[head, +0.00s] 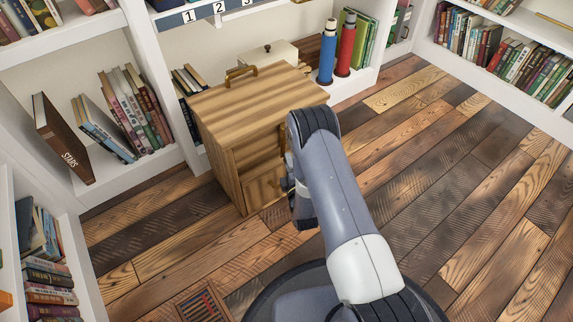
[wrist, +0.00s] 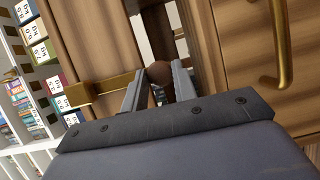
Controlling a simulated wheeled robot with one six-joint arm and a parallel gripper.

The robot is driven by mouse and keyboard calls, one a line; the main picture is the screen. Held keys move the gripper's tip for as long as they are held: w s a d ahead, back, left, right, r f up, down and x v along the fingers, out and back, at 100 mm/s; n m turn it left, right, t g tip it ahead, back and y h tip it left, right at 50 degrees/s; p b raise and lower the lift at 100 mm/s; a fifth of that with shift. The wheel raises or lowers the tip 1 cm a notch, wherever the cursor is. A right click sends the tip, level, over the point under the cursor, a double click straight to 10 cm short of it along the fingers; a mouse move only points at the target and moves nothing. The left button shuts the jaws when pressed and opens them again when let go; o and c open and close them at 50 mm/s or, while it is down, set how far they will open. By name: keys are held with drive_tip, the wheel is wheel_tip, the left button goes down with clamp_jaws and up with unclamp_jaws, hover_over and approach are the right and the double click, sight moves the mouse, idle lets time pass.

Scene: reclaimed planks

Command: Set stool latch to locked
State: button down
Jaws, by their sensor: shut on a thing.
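The wooden stool (head: 258,97) stands on the plank floor in the head view, a cabinet-like block with a handle on top. In the wrist view its wooden face (wrist: 80,40) carries the latch, a brass bar (wrist: 105,88) running from a plate at left towards my fingers. My gripper (wrist: 160,80) is shut on a round brown knob (wrist: 158,70) in front of a dark gap between wooden panels. The knob's join to the bar is hidden by the left finger. In the head view my arm covers most of the gripper and the latch.
A brass pull (wrist: 279,45) sits on the right panel in the wrist view. Blue (head: 328,52) and red (head: 346,46) bottles stand behind the stool. Bookshelves (head: 145,160) line the left and back. The floor (head: 470,180) to the right is clear; a floor vent (head: 203,302) lies at front left.

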drive_tip(key=shift+w+d, duration=0.1)
idle(0.5)
drive_tip(key=c, duration=1.1)
unclamp_jaws()
drive_tip(key=shift+c, duration=0.2)
